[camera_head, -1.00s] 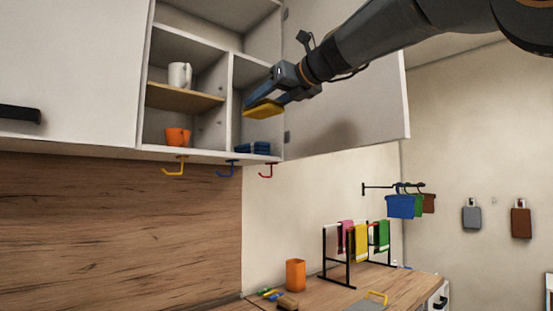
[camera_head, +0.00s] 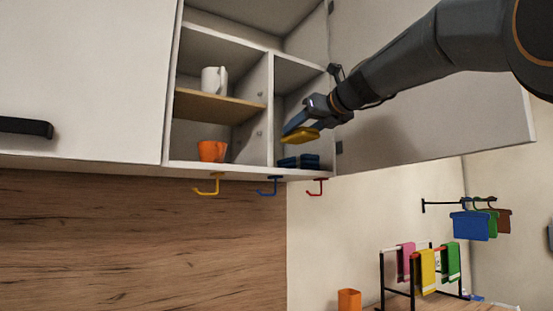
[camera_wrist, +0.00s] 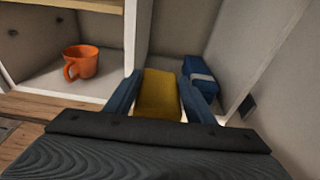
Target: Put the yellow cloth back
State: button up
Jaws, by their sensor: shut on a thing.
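The folded yellow cloth (camera_head: 300,136) is held in my gripper (camera_head: 296,131) at the mouth of the narrow right compartment of the open wall cabinet. In the wrist view the yellow cloth (camera_wrist: 159,95) lies between the two blue fingers of my gripper (camera_wrist: 160,88). A folded blue cloth stack (camera_head: 298,161) rests on that compartment's floor, just below the held cloth; it also shows in the wrist view (camera_wrist: 200,80), to the right of the fingers. Another yellow cloth (camera_head: 426,270) hangs on the black rack below.
An orange mug (camera_head: 212,151) and a white mug (camera_head: 213,80) stand in the left compartments, behind a divider (camera_head: 257,120). The open cabinet door (camera_head: 430,120) is at the right. Yellow, blue and red hooks (camera_head: 208,186) hang beneath the cabinet.

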jog(key=r+p+x, duration=0.1)
jog(key=p+x, duration=0.2)
jog(key=x, duration=0.3)
jog(key=w+r+p+x, duration=0.1)
jog(key=r+p+x, duration=0.1)
jog(key=x, duration=0.5)
notch_tip(320, 180, down, 7)
jog(key=shift+d+r, duration=0.15)
jog(key=shift+r, duration=0.05)
jog(key=shift+w+f, duration=0.2)
jog(key=shift+f, duration=0.2)
jog(key=shift+f, duration=0.1)
jog(key=o, duration=1.3)
jog(key=shift+o, duration=0.2)
